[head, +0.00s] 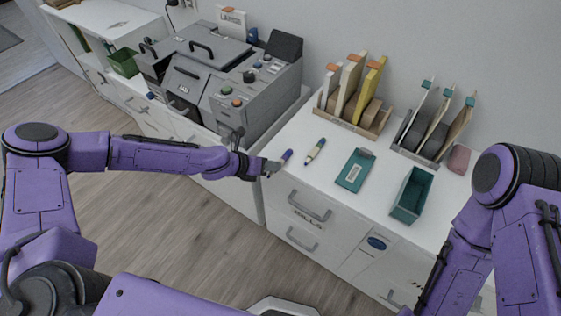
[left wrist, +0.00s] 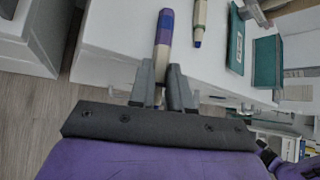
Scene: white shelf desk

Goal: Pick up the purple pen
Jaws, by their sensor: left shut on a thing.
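The purple pen (head: 286,157) is at the left front corner of the white desk top, in the head view. My left gripper (head: 272,166) is shut on it, at the desk's front edge. In the left wrist view the pen (left wrist: 164,40) points up and away from between the two fingers of my left gripper (left wrist: 164,88). Its end is purple, with a paler part nearer the fingers. I cannot tell whether the pen still touches the desk. My right arm shows at the right of the head view, but its gripper is out of view.
A second pen (head: 316,150), pale with a blue tip, lies just right of the purple one. A teal flat case (head: 355,170) and an open teal box (head: 411,194) lie further right. File racks (head: 352,125) stand behind. A grey machine (head: 222,85) stands left.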

